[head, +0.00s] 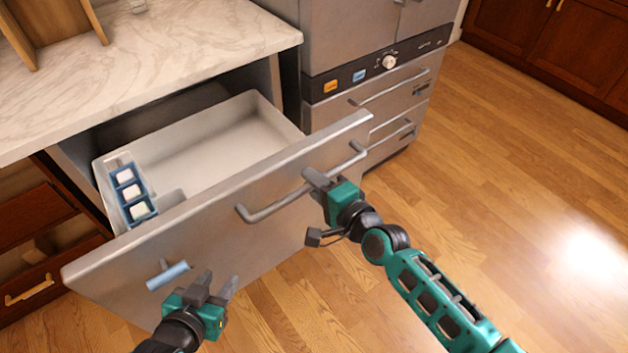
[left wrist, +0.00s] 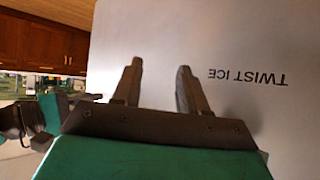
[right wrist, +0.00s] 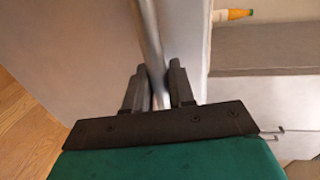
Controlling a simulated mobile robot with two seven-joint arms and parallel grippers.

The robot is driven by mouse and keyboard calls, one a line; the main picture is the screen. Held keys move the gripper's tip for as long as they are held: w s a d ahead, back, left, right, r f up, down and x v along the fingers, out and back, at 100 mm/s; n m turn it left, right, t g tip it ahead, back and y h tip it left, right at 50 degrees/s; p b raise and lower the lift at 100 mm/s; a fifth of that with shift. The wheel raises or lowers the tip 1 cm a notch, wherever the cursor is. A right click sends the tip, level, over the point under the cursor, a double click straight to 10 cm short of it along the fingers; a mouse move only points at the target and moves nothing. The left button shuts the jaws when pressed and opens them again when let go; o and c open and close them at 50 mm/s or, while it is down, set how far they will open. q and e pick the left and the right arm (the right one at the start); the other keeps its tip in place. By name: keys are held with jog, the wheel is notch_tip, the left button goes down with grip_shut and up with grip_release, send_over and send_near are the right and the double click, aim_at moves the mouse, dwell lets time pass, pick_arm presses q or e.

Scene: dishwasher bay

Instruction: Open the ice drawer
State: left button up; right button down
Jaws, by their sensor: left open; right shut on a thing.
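The ice drawer (head: 255,175) is pulled well out from under the counter. Its pale inner bin (head: 215,145) shows, with a blue tray (head: 130,188) of white cubes at its left end. My right gripper (head: 325,185) is shut on the drawer's grey bar handle (head: 270,210); the bar (right wrist: 150,45) passes between its fingers in the right wrist view. My left gripper (head: 218,288) is open and empty in front of the drawer's lower left face. In the left wrist view its fingers (left wrist: 160,85) are apart before a panel marked "TWIST ICE" (left wrist: 248,77).
A light blue-grey lever (head: 167,275) sticks out of the drawer front, left of the handle. A steel appliance with a knob (head: 389,62) stands right of the drawer. A marble counter (head: 180,50) lies above it. Wooden floor (head: 520,190) at right is clear.

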jog(key=c, duration=1.1)
grip_release()
jog(key=p+v, duration=0.1)
jog(key=v, duration=1.2)
